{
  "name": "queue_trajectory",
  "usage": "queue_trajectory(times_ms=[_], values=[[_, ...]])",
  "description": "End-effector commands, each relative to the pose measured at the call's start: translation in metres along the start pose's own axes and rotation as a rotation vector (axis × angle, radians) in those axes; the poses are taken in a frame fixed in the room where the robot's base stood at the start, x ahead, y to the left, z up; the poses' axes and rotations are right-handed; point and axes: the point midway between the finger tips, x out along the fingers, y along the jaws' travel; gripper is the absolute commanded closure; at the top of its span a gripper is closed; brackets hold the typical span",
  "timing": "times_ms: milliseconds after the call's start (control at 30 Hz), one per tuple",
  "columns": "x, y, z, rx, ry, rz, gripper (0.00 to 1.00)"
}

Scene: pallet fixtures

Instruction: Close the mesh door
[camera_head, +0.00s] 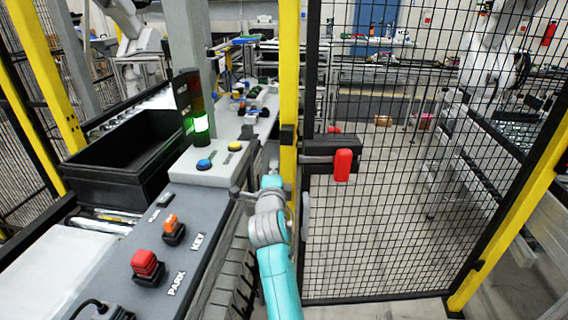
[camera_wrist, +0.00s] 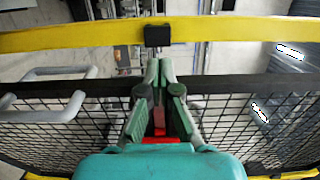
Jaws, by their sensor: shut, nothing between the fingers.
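The mesh door (camera_head: 400,200) is a black-framed wire panel at the right of the head view, between two yellow posts. Its latch box (camera_head: 318,149) with a red handle (camera_head: 342,165) sits on the left edge, beside the near yellow post (camera_head: 289,60). In the wrist view the black door edge (camera_wrist: 240,84) runs across below the yellow post (camera_wrist: 230,31), with a strip of background between them. My gripper (camera_wrist: 159,65) is shut and empty, over the door edge, tips towards the post's black block (camera_wrist: 157,36). Contact cannot be told. Fingers are not clear in the head view.
A grey panel (camera_head: 200,215) with a red button (camera_head: 147,266) and a black bin (camera_head: 120,180) stands left of the post. A grey bar handle (camera_wrist: 50,72) shows left of my gripper. Open floor lies behind the mesh.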

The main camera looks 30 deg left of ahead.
Motion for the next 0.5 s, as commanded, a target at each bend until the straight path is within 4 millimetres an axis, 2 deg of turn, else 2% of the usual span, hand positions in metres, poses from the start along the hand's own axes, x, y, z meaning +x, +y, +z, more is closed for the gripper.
queue_trajectory(times_ms=[167,267,367,500], values=[[-0.013,0.000,0.012,-0.001,-0.001,-0.001,1.00],[-0.018,0.000,0.005,0.001,0.004,0.002,1.00],[-0.032,0.002,-0.025,0.010,0.014,0.008,1.00],[-0.070,0.001,-0.086,0.021,0.016,0.018,1.00]])
